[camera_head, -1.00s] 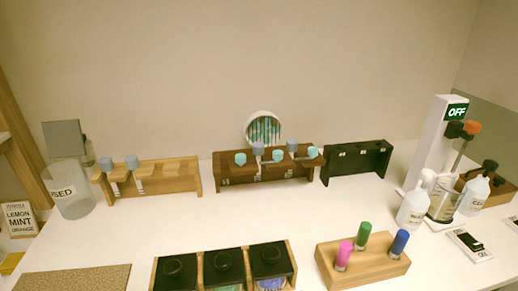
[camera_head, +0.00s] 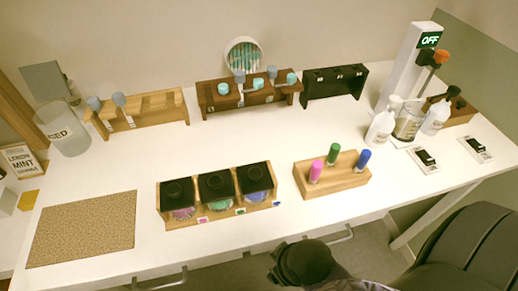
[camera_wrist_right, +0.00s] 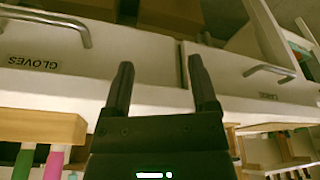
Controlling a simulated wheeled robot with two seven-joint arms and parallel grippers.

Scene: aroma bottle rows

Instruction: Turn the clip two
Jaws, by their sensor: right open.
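No part is marked as a clip, so I cannot tell which one is meant. A white tower (camera_head: 407,70) with a lit "OFF" display stands at the back right. An orange-and-black piece (camera_head: 441,56) sits on its side, above a clear beaker (camera_head: 408,127). My right gripper (camera_wrist_right: 161,62) is open and empty in the right wrist view, near the table's drawer fronts. A dark part of my right arm shows at the bottom of the head view, but its fingers are not clear there. My left gripper is out of view.
A wooden block (camera_head: 302,182) holds pink, green and blue bottles. A wooden case (camera_head: 173,218) holds several black-lidded jars. Racks line the back. White bottles stand beside the tower. A drawer handle (camera_wrist_right: 52,22) and a "GLOVES" label (camera_wrist_right: 34,64) show. The table centre is clear.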

